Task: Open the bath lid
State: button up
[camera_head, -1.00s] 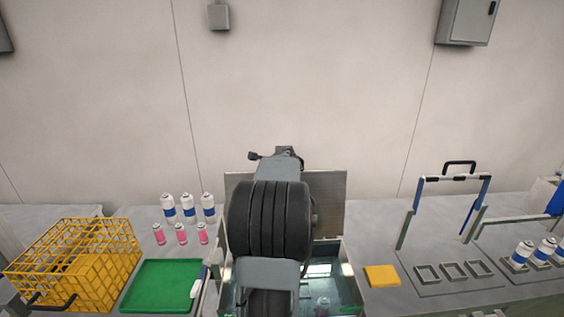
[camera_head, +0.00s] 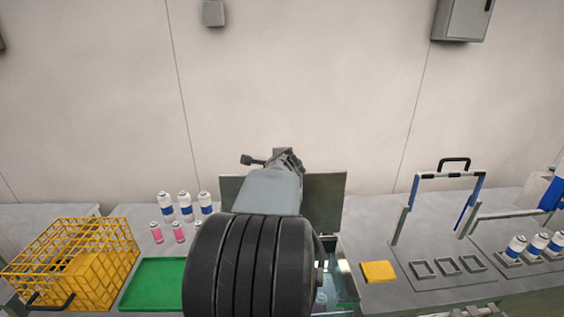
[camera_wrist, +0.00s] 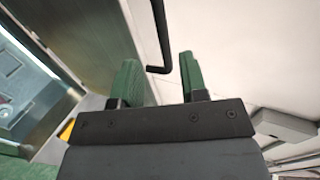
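The bath lid (camera_head: 327,202) is a grey metal panel standing upright behind the bath (camera_head: 346,272). Water shows at the bath's right side; my arm hides most of the rest. In the wrist view the lid (camera_wrist: 78,38) is at upper left, beside the bath's water (camera_wrist: 22,80). My gripper (camera_wrist: 158,72) is open with two green fingers. A black bent rod, which looks like the lid's handle (camera_wrist: 158,40), shows between the fingers with gaps on both sides.
A yellow wire basket (camera_head: 118,235) and green tray (camera_head: 150,285) lie left of the bath, with several cans (camera_head: 185,205) behind. A yellow block (camera_head: 378,272) and a fixture with a blue-and-black frame (camera_head: 447,178) stand right. The wall is close behind.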

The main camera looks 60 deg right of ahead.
jog(key=shift+v, duration=1.55)
jog(key=shift+d+r, duration=0.1)
jog(key=shift+r, duration=0.05)
jog(key=shift+w, duration=0.1)
jog(key=w+a+f+n+y, duration=0.2)
jog(key=a+f+n+y, duration=0.25)
jog(key=a+n, duration=0.35)
jog(key=w+a+f+n+y, duration=0.25)
jog(key=a+f+n, duration=0.35)
jog(key=a, duration=0.4)
jog(key=s+a+n+g+y, duration=0.1)
jog(key=a+n+g+y, duration=0.1)
jog(key=a+n, duration=1.3)
jog(key=a+y, duration=0.1)
jog(key=a, duration=0.8)
jog(key=shift+s+a+f+y, duration=0.2)
jog(key=shift+s+y, duration=0.05)
jog(key=shift+y, duration=0.05)
